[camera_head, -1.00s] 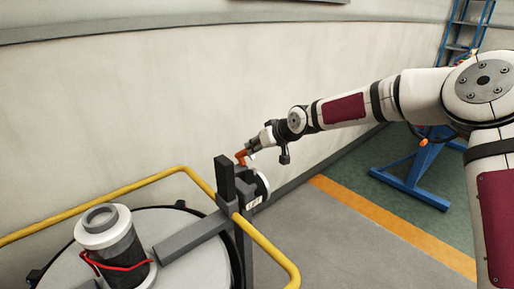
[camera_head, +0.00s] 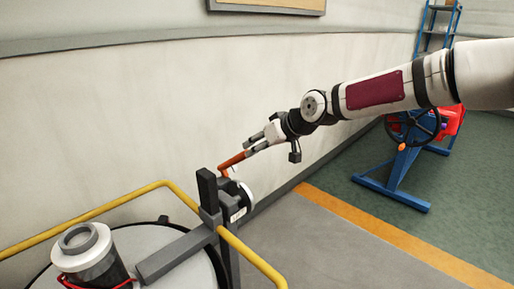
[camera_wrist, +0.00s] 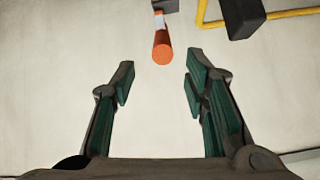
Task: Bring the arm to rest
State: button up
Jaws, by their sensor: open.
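My gripper (camera_head: 256,143) is at the end of my arm, which reaches in from the right. Its jaws are open, and in the wrist view the two dark green-padded fingers (camera_wrist: 160,78) stand wide apart with nothing held. An orange handle (camera_head: 230,161) sticks out from the valve (camera_head: 237,200) on the tank's side. In the wrist view the handle's rounded end (camera_wrist: 162,50) lies between and about level with the fingertips, touching neither. How far ahead it lies is hard to judge.
A yellow rail (camera_head: 100,208) and a dark post (camera_head: 207,190) stand beside the tank (camera_head: 190,268). A pale wall (camera_head: 130,120) runs behind. A blue stand with a handwheel (camera_head: 400,165) and a blue ladder (camera_head: 432,30) are at right. The grey floor (camera_head: 310,240) between is clear.

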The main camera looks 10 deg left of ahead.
jog(key=s+d+r+m+g+h, duration=0.15)
jog(key=s+d+h, duration=0.35)
jog(key=s+d, duration=0.7)
jog(key=s+d+r+m+g+h, duration=0.15)
jog(key=s+d+h, duration=0.25)
jog(key=s+d, duration=0.75)
jog(key=s+d+m+g, duration=0.25)
jog(key=s+m, duration=0.25)
jog(key=s, duration=1.9)
notch_tip(320, 180, up, 19)
jog(key=t+y+p, duration=0.1)
jog(key=t+p, duration=0.2)
jog(key=p, duration=1.4)
jog(key=shift+s+d+f+t, duration=0.15)
jog(key=shift+s+f+t, duration=0.05)
jog(key=shift+s+t, duration=0.15)
